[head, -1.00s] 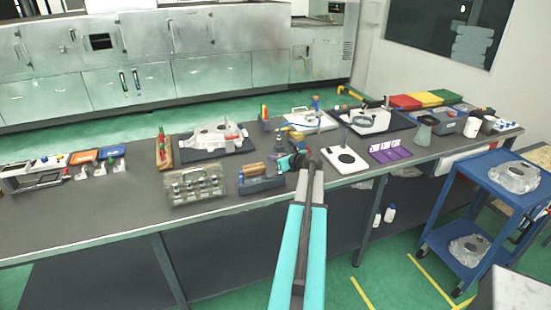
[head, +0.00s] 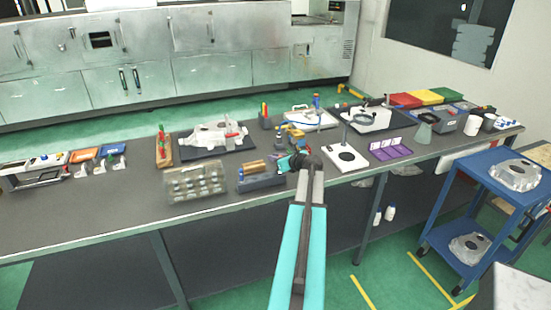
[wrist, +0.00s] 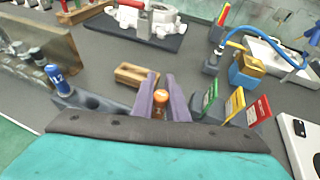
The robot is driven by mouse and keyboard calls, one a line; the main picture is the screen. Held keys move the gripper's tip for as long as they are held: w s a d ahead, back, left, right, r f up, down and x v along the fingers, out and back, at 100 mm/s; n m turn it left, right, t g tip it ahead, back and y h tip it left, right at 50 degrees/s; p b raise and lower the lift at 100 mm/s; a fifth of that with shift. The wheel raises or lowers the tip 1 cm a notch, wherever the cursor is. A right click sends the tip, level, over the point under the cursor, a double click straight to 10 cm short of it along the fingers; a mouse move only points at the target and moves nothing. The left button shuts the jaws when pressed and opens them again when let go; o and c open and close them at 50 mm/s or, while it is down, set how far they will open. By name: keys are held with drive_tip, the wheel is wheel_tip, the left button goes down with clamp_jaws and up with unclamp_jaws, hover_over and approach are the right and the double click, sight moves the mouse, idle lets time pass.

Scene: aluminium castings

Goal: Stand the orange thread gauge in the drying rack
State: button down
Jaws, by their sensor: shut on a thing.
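My gripper (wrist: 161,103) has purple fingers shut on the orange thread gauge (wrist: 160,97). Only the gauge's rounded orange top shows between the fingers; its lower part is hidden. In the head view my gripper (head: 290,163) is at the right end of a long dark grey block (head: 262,183), low over the bench. The block (wrist: 90,102) also shows in the wrist view, with a blue gauge marked M12 (wrist: 60,80) upright at its left end. This block may be the drying rack. I cannot tell whether the orange gauge touches it.
Green (wrist: 210,94), yellow (wrist: 235,102) and red (wrist: 258,110) tags stand close right of my fingers. A wooden block (wrist: 137,75) lies just behind. A clear case (head: 195,183) is to the left, a white stand (head: 345,160) to the right. The bench's front left is bare.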

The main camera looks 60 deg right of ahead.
drive_tip(key=shift+f+b, duration=0.55)
drive_tip(key=shift+f, duration=0.55)
drive_tip(key=c, duration=1.7)
unclamp_jaws()
drive_tip(key=shift+o, duration=0.2)
drive_tip(key=b+v, duration=0.3)
drive_tip(key=v, duration=1)
drive_tip(key=shift+s+a, duration=0.2)
drive_tip(key=shift+s, duration=0.15)
drive_tip(key=shift+r, duration=0.1)
